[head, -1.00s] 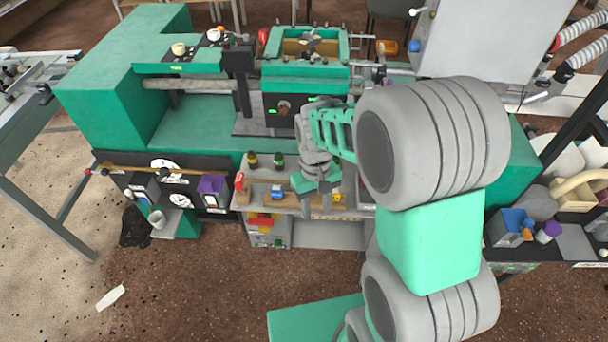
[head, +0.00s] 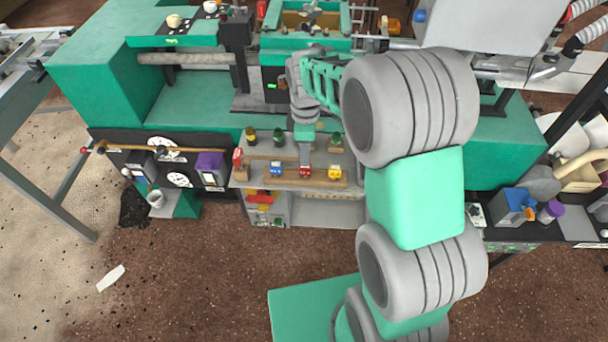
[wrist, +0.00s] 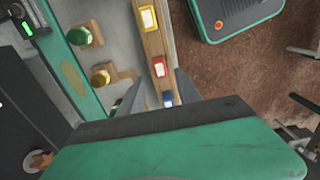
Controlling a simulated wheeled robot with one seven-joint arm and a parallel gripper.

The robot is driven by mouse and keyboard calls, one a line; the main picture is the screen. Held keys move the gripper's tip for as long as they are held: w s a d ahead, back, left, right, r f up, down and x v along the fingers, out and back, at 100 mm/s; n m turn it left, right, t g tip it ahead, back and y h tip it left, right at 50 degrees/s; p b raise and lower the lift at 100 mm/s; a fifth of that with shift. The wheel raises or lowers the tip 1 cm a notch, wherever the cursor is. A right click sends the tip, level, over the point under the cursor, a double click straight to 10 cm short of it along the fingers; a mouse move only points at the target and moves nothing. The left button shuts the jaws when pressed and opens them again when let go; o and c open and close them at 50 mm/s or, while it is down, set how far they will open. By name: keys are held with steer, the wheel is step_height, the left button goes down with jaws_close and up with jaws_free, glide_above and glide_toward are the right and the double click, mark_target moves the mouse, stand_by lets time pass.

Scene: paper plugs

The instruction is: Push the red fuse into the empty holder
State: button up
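The red fuse (head: 305,171) stands in the wooden rail (head: 320,181) on the shelf, between a blue fuse (head: 277,169) and a yellow fuse (head: 335,172). In the wrist view the red fuse (wrist: 159,68) sits in line with the yellow fuse (wrist: 148,18) and the blue fuse (wrist: 168,98). My gripper (head: 305,158) is just above and behind the red fuse. In the wrist view its fingers (wrist: 160,76) are apart, one on each side of the rail, with gaps beside the red fuse. The holder under the red fuse is hidden, and its seating depth is unclear.
Green and dark-yellow knobs (head: 279,137) stand behind the rail, and one green knob (head: 336,140) is close to my gripper's right. A red object (head: 238,158) stands at the shelf's left end. The green machine (head: 200,105) rises behind the shelf.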

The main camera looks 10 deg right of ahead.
steer(key=shift+f+b, duration=0.3)
steer(key=shift+f, duration=0.6)
steer(key=shift+f+b, duration=1.2)
steer(key=shift+f, duration=0.85)
jaws_close()
steer(key=shift+r+p, duration=1.75)
steer(key=shift+r, duration=0.8)
